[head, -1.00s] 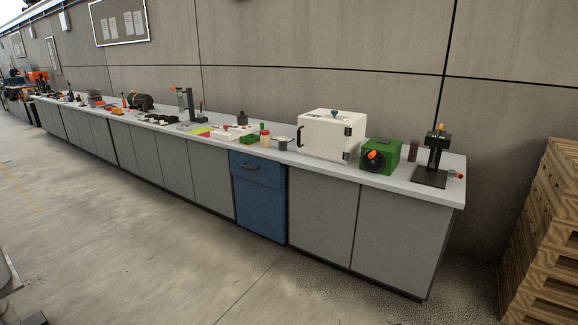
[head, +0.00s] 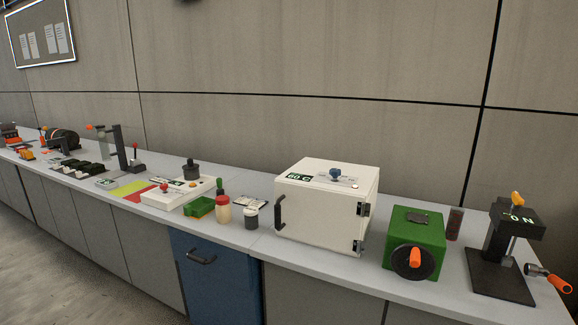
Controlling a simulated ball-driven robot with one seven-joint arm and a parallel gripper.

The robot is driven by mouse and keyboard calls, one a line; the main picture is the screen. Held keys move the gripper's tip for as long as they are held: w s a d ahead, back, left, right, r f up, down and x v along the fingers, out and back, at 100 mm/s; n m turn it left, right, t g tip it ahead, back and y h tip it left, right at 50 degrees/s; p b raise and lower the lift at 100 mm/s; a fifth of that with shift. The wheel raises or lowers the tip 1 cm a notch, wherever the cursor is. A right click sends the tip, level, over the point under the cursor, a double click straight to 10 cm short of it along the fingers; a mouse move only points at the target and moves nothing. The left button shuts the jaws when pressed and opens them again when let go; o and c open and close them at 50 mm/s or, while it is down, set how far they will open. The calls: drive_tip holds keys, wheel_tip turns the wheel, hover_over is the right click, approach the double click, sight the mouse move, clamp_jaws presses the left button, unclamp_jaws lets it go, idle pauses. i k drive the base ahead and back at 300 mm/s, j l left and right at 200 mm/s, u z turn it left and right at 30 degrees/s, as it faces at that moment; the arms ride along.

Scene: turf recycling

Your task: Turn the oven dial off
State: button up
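The oven is most likely the white box (head: 318,215) on the bench, right of the middle. Its door faces the front left, with a black handle at its left edge and black hinges on its right. A green label reading about "60 C" (head: 299,178) is on its top. The dial is a blue knob (head: 335,173) on the box's top, on a pale plate; its setting is too small to read. A small light (head: 355,187) sits beside it. My gripper is not in view.
Right of the oven stand a green box with an orange-handled crank (head: 414,246) and a black press (head: 503,240). A blue cabinet (head: 215,280) is below.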

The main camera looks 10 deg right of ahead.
sight(335, 172)
drive_tip(key=i+z, duration=0.1)
drive_tip(key=i, duration=0.6)
drive_tip(key=i+j, duration=0.15)
drive_tip(key=i, duration=0.6)
drive_tip(key=l+z, duration=0.05)
